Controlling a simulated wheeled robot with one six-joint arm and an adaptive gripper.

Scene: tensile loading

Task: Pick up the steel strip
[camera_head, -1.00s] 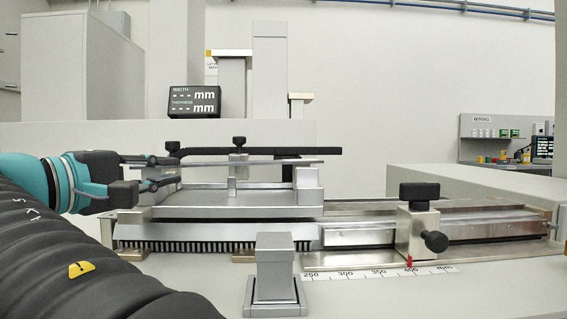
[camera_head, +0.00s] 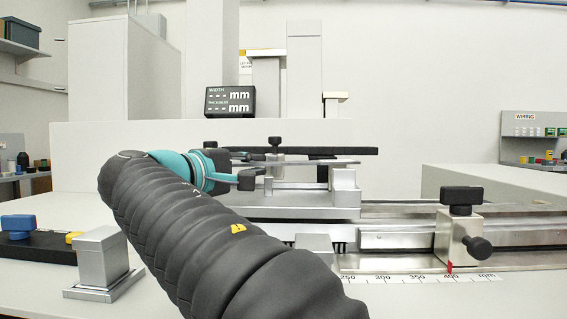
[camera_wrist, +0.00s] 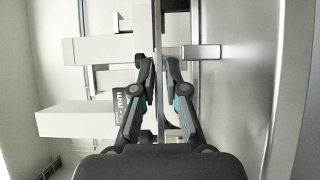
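The steel strip (camera_head: 322,163) is a thin, light grey bar. It lies level on the raised metal fixture (camera_head: 300,213), just below and in front of a long black bar (camera_head: 345,151). My gripper (camera_head: 255,168) is at the left part of the strip, its fingers apart, one higher and one lower. In the wrist view my gripper (camera_wrist: 158,66) is open.
A clamp block with a black knob (camera_head: 459,235) stands on the rail by the scale at right. A small metal block (camera_head: 101,262) and a black tray with blue and yellow pieces (camera_head: 38,246) are at left. A display (camera_head: 230,102) stands behind.

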